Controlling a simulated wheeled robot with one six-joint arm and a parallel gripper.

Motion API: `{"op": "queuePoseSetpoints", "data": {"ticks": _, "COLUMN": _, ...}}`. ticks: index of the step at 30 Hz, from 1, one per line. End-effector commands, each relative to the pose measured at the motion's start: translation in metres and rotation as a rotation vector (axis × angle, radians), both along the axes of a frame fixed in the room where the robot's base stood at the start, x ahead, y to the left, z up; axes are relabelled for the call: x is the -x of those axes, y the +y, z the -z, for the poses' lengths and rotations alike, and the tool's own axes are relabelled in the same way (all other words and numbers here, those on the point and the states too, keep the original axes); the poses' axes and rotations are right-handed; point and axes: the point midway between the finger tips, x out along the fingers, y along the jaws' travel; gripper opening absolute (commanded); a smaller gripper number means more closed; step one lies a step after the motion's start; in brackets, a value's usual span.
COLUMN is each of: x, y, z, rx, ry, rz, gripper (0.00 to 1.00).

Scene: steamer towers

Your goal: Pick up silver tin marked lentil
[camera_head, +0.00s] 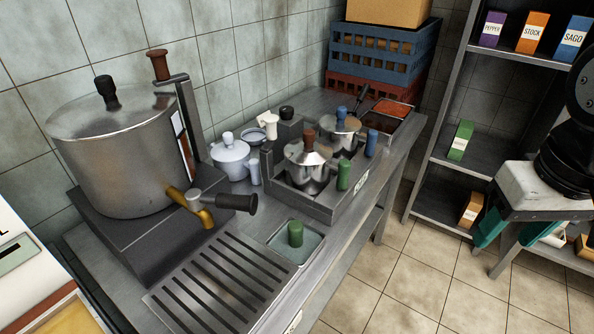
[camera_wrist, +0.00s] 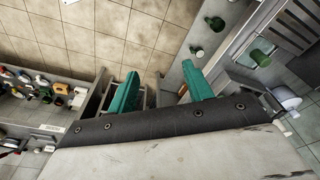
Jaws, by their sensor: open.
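I see no silver tin marked lentil in either view. My gripper (camera_head: 536,240) is at the right of the head view, in front of the shelf rack. Its two teal fingers are spread apart with nothing held between them. In the wrist view the gripper (camera_wrist: 160,87) also shows open, with tiled floor and part of a shelf beyond the fingers. The gripper and arm hide part of the rack's lower shelves. Some partly covered boxes show behind it, and their labels are not readable.
The rack (camera_head: 443,117) holds purple PEPPER (camera_head: 491,29), orange STOCK (camera_head: 533,32) and blue SAGO (camera_head: 573,38) boxes, a green box (camera_head: 460,140) and an orange-brown box (camera_head: 471,210). A steel counter (camera_head: 334,229) carries a large urn (camera_head: 120,150) and several pots. Floor (camera_head: 440,265) between is clear.

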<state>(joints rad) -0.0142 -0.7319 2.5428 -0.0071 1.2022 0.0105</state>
Motion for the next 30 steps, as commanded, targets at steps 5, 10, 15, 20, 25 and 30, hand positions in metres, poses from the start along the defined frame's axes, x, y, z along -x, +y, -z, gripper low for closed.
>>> {"op": "queuePoseSetpoints", "data": {"ticks": 5, "x": -0.067, "y": 0.021, "z": -0.006, "rx": 0.009, "ry": -0.054, "rz": -0.05, "gripper": 0.51}}
{"op": "queuePoseSetpoints", "data": {"ticks": 10, "x": -0.154, "y": 0.063, "z": -0.002, "rx": 0.005, "ry": -0.141, "rz": -0.108, "gripper": 0.51}}
{"op": "queuePoseSetpoints", "data": {"ticks": 15, "x": -0.218, "y": 0.112, "z": 0.011, "rx": -0.013, "ry": -0.214, "rz": -0.159, "gripper": 0.51}}
{"op": "queuePoseSetpoints", "data": {"ticks": 20, "x": -0.247, "y": 0.142, "z": 0.021, "rx": -0.028, "ry": -0.253, "rz": -0.188, "gripper": 0.51}}
{"op": "queuePoseSetpoints", "data": {"ticks": 25, "x": -0.259, "y": 0.152, "z": 0.036, "rx": -0.032, "ry": -0.261, "rz": -0.195, "gripper": 0.51}}
{"op": "queuePoseSetpoints", "data": {"ticks": 30, "x": -0.265, "y": 0.155, "z": 0.053, "rx": -0.033, "ry": -0.261, "rz": -0.195, "gripper": 0.51}}
